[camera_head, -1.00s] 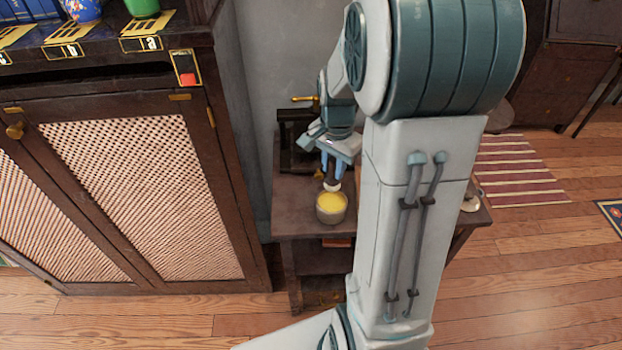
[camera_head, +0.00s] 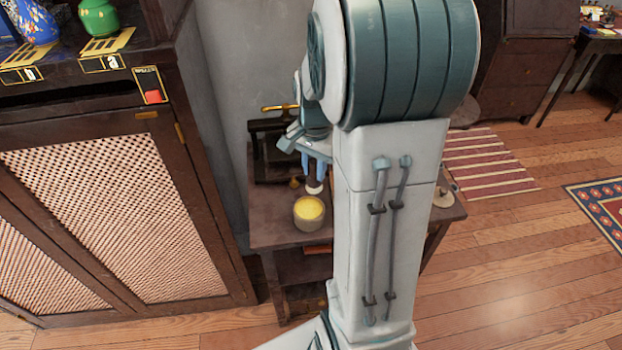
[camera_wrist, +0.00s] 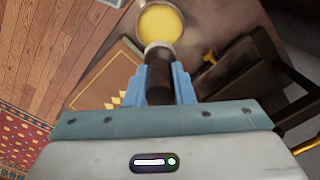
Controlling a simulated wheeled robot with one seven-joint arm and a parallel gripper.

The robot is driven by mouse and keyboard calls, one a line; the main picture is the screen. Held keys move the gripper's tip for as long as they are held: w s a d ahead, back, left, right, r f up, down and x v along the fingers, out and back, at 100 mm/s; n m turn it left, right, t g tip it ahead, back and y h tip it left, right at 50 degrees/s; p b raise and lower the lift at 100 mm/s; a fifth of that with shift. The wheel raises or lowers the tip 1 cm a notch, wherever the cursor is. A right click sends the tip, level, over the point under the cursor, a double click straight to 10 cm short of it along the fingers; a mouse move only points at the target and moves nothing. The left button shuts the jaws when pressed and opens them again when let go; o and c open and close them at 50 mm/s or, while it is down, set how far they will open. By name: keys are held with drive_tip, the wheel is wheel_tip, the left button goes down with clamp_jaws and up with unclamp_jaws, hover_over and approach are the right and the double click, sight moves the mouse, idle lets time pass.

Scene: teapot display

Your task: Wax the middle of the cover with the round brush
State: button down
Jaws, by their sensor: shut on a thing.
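My gripper (camera_head: 316,170) is shut on the round brush and holds it by its dark handle (camera_wrist: 158,82). The brush's pale round head (camera_head: 314,188) points down, just behind the wax pot in the head view. The pot (camera_head: 309,218) is open and full of yellow wax; it also shows at the top of the wrist view (camera_wrist: 160,24), beyond the brush head. A brown book-like cover (camera_wrist: 105,80) with gold diamonds lies left of the brush in the wrist view. In the head view my arm hides it.
The small dark table (camera_head: 268,236) carries these things. A dark press-like device (camera_head: 270,150) with a brass handle stands at its back. A small pale object (camera_head: 443,198) is at its right edge. A tall cabinet (camera_head: 100,200) stands close on the left.

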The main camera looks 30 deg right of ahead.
drive_tip(key=shift+f, duration=0.1)
drive_tip(key=shift+s+a+f+b, duration=0.15)
drive_tip(key=shift+a+f+b, duration=0.2)
drive_tip(key=shift+f+b, duration=0.45)
drive_tip(key=shift+s+a+f+b, duration=0.15)
drive_tip(key=shift+a+f+b, duration=0.3)
drive_tip(key=shift+f, duration=0.6)
drive_tip(key=shift+s+a+f+b, duration=0.15)
drive_tip(key=shift+a+f+b, duration=0.05)
drive_tip(key=shift+f+b, duration=0.65)
drive_tip(key=shift+f+b, duration=0.3)
drive_tip(key=shift+f, duration=0.35)
drive_tip(key=shift+r, duration=0.15)
wheel_tip(320, 180, up, 7)
drive_tip(key=p, duration=0.5)
drive_tip(key=shift+p, duration=0.4)
idle(0.4)
